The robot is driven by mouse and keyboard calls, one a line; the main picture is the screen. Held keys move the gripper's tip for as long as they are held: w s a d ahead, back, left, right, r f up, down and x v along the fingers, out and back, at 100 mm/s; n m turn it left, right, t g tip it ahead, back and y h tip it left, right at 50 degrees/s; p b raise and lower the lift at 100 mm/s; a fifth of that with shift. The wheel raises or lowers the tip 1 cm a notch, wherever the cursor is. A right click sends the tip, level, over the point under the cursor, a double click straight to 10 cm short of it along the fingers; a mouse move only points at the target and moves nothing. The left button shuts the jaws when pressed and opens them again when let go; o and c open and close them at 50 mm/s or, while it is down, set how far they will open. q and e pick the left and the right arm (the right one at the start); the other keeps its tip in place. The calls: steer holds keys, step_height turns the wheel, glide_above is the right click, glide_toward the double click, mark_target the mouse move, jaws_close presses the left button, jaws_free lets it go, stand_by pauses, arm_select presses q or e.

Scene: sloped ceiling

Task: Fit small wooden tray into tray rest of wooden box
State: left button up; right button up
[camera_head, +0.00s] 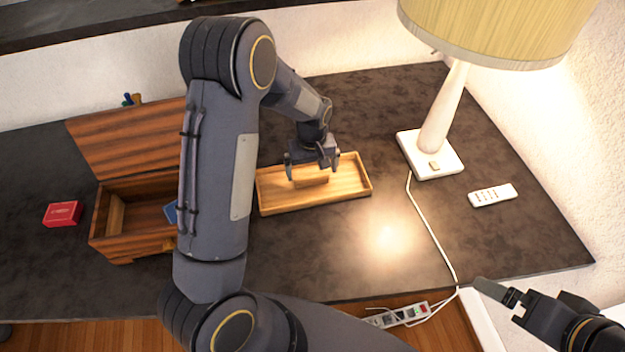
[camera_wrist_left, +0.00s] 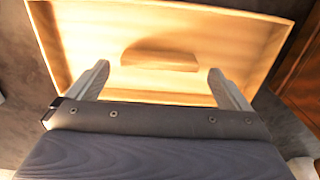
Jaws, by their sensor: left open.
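The small wooden tray (camera_head: 345,190) lies flat on the dark tabletop, right of the wooden box. A raised wooden handle (camera_head: 311,181) stands in its middle. My left gripper (camera_head: 312,165) is open above the tray, with its fingertips near the handle. In the left wrist view the tray (camera_wrist_left: 75,45) fills the top, and the handle (camera_wrist_left: 160,60) lies between the spread fingers, apart from both. The wooden box (camera_head: 125,246) stands open at left, its lid (camera_head: 125,140) tilted back. My left arm hides its right part. My right gripper (camera_head: 497,292) shows at the lower right, away from the tray.
A lamp (camera_head: 432,160) and a white remote (camera_head: 492,195) stand at the right. The lamp's cable (camera_head: 428,225) runs to a power strip (camera_head: 398,315) below the table edge. A red box (camera_head: 63,213) lies left of the wooden box. The table in front of the tray is clear.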

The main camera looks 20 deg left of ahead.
mark_target(312, 177)
arm_select(q)
steer(key=shift+w+a+f+p, duration=0.15)
steer(key=shift+f+p, duration=0.2)
steer(key=shift+f, duration=1.6)
steer(key=c, duration=0.9)
steer(key=shift+r, duration=0.1)
steer(key=shift+c, duration=0.2)
